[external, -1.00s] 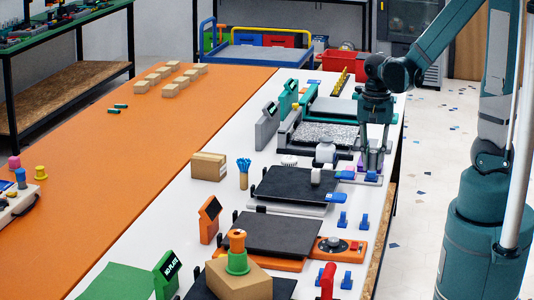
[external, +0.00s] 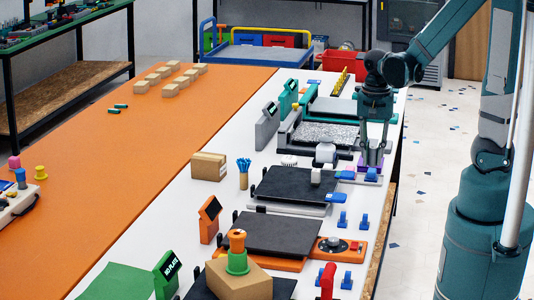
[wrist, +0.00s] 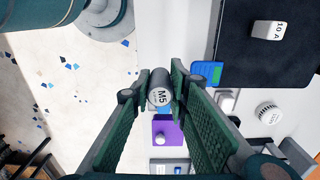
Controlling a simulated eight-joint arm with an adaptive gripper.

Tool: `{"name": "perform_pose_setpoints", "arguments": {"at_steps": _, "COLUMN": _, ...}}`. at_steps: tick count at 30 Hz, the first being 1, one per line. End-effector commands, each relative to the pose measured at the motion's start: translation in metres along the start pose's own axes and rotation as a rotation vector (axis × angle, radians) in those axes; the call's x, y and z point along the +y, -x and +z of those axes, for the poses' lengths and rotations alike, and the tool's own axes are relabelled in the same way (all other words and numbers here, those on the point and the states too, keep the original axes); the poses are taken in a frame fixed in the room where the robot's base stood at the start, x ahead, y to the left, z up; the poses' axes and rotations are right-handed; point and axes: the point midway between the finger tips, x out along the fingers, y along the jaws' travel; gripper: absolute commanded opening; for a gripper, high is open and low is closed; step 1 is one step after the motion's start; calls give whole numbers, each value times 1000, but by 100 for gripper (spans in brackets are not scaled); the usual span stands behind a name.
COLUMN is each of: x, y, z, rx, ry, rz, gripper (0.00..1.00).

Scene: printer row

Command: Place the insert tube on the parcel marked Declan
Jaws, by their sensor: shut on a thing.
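My gripper (external: 372,163) is at the right edge of the white worktop. In the wrist view my gripper (wrist: 156,82) is shut on a small grey cylinder, the insert tube (wrist: 160,96), whose end reads M5. It is held above the worktop edge. Several small parcels (external: 170,78) lie far back on the orange surface. No name is readable on any parcel.
Black-bedded printers (external: 290,184) line the white worktop, with upright screens (external: 209,218) beside them. A purple block (wrist: 168,134) lies below my gripper. A cup of blue sticks (external: 243,174) stands beside the middle parcel. Much of the orange surface (external: 130,170) is clear.

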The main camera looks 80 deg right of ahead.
Motion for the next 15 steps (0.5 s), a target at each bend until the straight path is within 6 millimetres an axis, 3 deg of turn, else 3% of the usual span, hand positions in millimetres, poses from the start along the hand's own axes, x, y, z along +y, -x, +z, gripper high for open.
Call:
{"name": "perform_pose_setpoints", "arguments": {"at_steps": 8, "x": -23, "y": 10, "z": -6, "rx": 0, "ry": -4, "rz": 0, "gripper": 5}}
{"name": "perform_pose_setpoints", "arguments": {"at_steps": 15, "x": -70, "y": 27, "z": -17, "rx": 0, "ry": -15, "rz": 1, "gripper": 5}}
